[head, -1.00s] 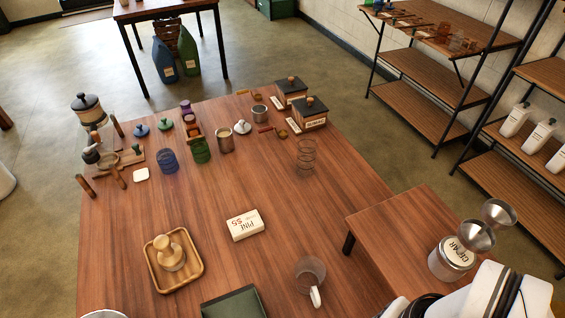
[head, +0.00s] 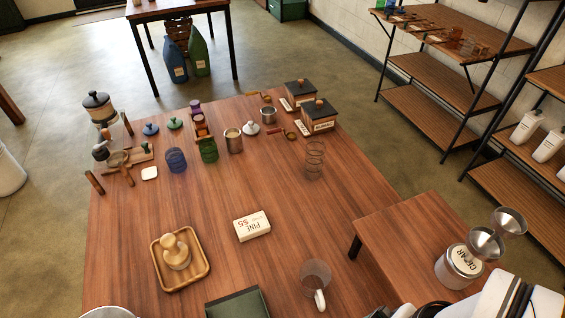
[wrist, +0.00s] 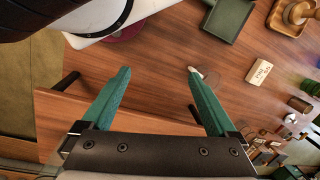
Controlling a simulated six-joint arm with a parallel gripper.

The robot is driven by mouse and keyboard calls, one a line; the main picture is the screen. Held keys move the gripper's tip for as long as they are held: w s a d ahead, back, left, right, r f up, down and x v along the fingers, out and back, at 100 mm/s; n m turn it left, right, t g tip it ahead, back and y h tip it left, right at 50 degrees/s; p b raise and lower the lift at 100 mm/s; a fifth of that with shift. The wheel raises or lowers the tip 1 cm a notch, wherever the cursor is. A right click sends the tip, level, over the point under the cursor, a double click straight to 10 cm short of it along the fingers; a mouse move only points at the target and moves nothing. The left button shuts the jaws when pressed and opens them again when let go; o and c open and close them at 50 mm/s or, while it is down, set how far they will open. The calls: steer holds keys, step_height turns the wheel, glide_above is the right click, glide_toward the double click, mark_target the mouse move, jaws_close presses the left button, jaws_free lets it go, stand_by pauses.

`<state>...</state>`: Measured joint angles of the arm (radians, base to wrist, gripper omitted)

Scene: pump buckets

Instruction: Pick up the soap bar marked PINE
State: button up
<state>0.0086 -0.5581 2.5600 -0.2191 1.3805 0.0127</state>
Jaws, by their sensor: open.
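The soap bar marked PINE (head: 251,226) is a small cream block lying flat in the middle of the wooden table, with "PINE $5" on its top. In the wrist view the same soap bar (wrist: 259,72) lies to the right, beyond my gripper's fingers. My gripper (wrist: 159,75) shows in the wrist view with two green fingers spread wide and nothing between them. It is well apart from the soap bar. In the head view my arm is at the bottom right, and the gripper's fingertips are not visible there.
A wooden tray (head: 204,275) with a wooden stamp (head: 176,251) stands left of the soap. A clear mug (head: 315,279) and a dark green tray (head: 238,303) are nearer. A side table (head: 412,218) holds the CEDAR canister (head: 460,269). Wire coils and jars stand farther back.

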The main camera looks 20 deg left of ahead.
steer(key=w+a+r, duration=0.1)
steer(key=w, duration=0.3)
steer(key=w+a+r+m+g+y, duration=0.1)
steer(key=w+a, duration=0.1)
steer(key=w, duration=0.2)
steer(key=w+a+r+g+y, duration=0.1)
steer(key=w+a+r, duration=0.1)
steer(key=w, duration=0.2)
steer(key=shift+w+a+m, duration=0.2)
steer(key=shift+w+m, duration=0.15)
steer(key=shift+m, duration=0.05)
steer(key=w+a+f+m+g+y, duration=0.1)
steer(key=w+a+f, duration=0.15)
steer(key=w, duration=0.25)
steer(key=w+a+f+g+y, duration=0.1)
steer(key=w+a, duration=0.2)
steer(key=w, duration=0.3)
steer(key=m+g+y, duration=0.3)
steer(key=y, duration=0.1)
glide_toward(252, 224)
steer(key=x, duration=0.8)
steer(key=shift+s+a+f, duration=0.1)
steer(key=shift+a+f, duration=0.1)
steer(key=c, duration=1.5)
